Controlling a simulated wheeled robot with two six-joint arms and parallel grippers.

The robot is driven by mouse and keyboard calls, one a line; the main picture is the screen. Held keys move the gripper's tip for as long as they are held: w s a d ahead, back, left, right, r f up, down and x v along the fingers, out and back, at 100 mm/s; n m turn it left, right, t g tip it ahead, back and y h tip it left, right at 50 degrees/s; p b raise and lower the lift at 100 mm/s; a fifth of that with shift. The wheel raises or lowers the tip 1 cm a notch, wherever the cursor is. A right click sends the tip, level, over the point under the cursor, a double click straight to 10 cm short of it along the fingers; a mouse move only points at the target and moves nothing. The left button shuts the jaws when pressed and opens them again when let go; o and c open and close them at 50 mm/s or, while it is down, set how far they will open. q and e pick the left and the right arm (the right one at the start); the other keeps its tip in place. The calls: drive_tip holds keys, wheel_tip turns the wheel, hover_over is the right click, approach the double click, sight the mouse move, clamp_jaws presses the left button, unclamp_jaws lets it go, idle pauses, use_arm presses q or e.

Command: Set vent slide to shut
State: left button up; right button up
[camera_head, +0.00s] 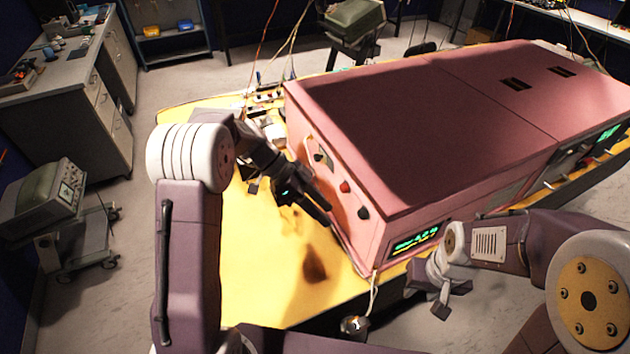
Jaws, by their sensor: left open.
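The pink foam enclosure (440,125) stands on a yellow table (265,275). Its narrow left face carries a pale handle (308,150), a red knob (345,187), a black knob (363,212) and other small fittings. I cannot make out which fitting is the vent slide or how it is set. My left gripper (318,208) is open, close to the lower part of this face; I cannot tell whether it touches. Its arm hides part of the face's far end. My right gripper (432,300) hangs low in front of the enclosure, apart from it; its jaw opening is unclear.
A green display (416,238) sits on the enclosure's front. Two dark slots, one of them here (514,84), are on its top. Small clutter (266,95) lies at the table's far left end. An oscilloscope cart (75,225) and grey cabinets (75,95) stand left across open floor.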

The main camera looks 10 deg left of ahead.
use_arm(q)
drive_tip(key=w+a+f+n+t+h+b, duration=0.2)
drive_tip(key=w+n+t+h+b, duration=0.1)
drive_tip(key=n+h, duration=0.15)
drive_tip(key=n+t+b, duration=0.3)
drive_tip(key=n+t, duration=0.8)
approach(315, 159)
drive_tip(key=shift+m, duration=0.25)
drive_tip(key=p+x, duration=0.3)
drive_tip(key=x, duration=0.4)
drive_tip(key=shift+w+d+r, duration=0.1)
drive_tip(key=shift+w+d, duration=0.4)
clamp_jaws()
use_arm(e)
drive_tip(key=f, duration=0.6)
drive_tip(key=shift+s+d, duration=0.25)
drive_tip(key=shift+d, duration=0.05)
